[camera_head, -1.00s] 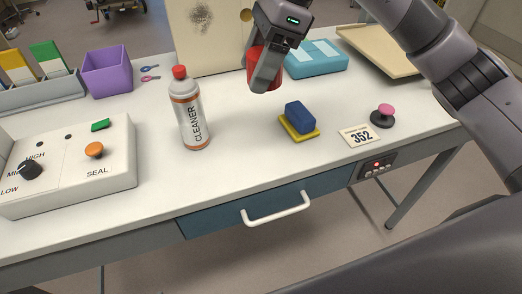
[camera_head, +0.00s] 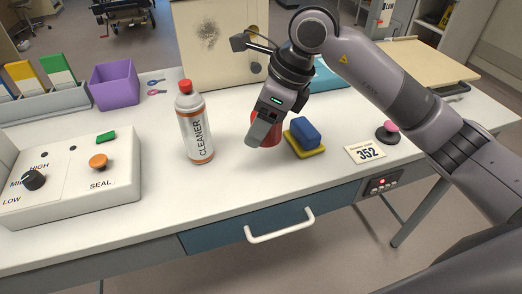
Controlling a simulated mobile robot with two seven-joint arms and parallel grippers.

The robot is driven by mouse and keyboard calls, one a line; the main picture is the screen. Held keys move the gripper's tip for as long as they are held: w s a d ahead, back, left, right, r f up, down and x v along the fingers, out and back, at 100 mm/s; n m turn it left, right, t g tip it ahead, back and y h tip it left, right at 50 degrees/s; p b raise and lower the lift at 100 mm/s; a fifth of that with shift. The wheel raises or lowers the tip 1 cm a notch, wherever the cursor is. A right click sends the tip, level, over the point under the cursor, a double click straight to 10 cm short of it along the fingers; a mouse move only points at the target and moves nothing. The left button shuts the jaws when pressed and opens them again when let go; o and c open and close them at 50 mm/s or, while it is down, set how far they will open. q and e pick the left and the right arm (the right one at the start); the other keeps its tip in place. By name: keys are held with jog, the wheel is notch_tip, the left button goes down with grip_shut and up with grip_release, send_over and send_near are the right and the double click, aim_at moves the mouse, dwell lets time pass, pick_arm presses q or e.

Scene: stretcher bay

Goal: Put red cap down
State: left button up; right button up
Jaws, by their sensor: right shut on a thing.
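The red cap (camera_head: 274,136) is in my right gripper (camera_head: 262,138), low over the white table between the spray can and the blue sponge. A grey finger covers much of the cap's front. I cannot tell whether its lower rim touches the table. The white and orange cleaner can (camera_head: 195,130) stands upright to the left, with a small red nozzle on top. My left gripper is not in view.
The blue block (camera_head: 305,133) on a yellow pad lies close to the right of the cap. A 352 card (camera_head: 366,153) and a pink-knobbed stamp (camera_head: 389,131) are farther right. A control box (camera_head: 75,180) is at left. The table (camera_head: 235,190) in front of the cap is clear.

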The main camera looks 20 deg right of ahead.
aim_at(254, 163)
notch_tip(254, 163, down, 8)
jog(key=shift+r, duration=0.1)
dwell(0.4)
jog(key=o, duration=1.2)
jog(key=shift+c, duration=0.2)
jog(key=shift+r, duration=0.2)
jog(key=v, duration=1.1)
jog(key=shift+d+r, duration=0.2)
jog(key=shift+r, duration=0.05)
jog(key=shift+s, duration=0.1)
